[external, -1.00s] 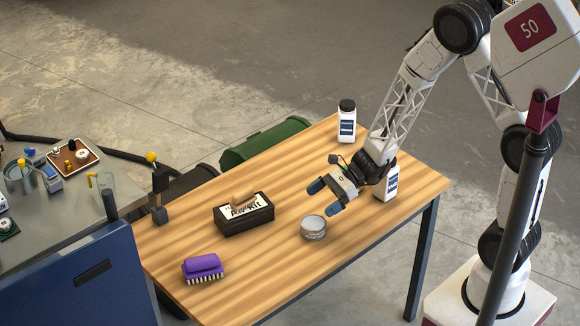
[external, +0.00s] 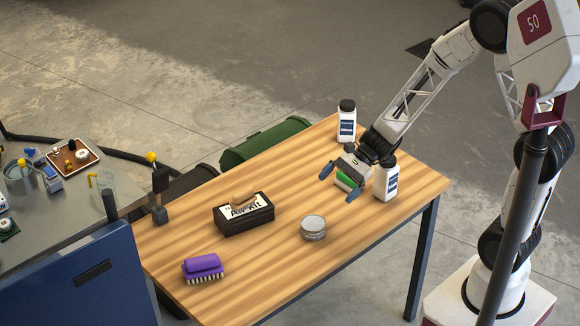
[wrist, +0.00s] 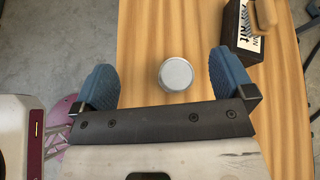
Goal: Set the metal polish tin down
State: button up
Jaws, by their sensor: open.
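The metal polish tin, which I take to be the round silver tin (external: 313,229), stands upright on the wooden table (external: 285,262) near its front edge. My gripper (external: 340,183) is open, up and to the right of the tin in the external view, and apart from it. In the wrist view the tin (wrist: 176,74) shows its round lid beyond the gripper's edge, between the two spread blue fingers, with nothing touching it. A green thing (external: 347,181) shows by the gripper, partly hidden; I cannot tell what it is.
A white bottle (external: 386,183) stands close to the right of my gripper, another white bottle (external: 347,121) behind it. A black box (external: 244,214) and a purple brush (external: 203,269) are to the left. The table between tin and brush is clear.

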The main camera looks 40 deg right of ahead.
jog(key=s+d+r+n+t+h, duration=0.1)
jog(key=s+d+r+n+h, duration=1.1)
jog(key=s+d+r, duration=0.8)
jog(key=n, duration=0.3)
jog(key=shift+s+r+t, duration=0.2)
jog(key=shift+t, duration=0.2)
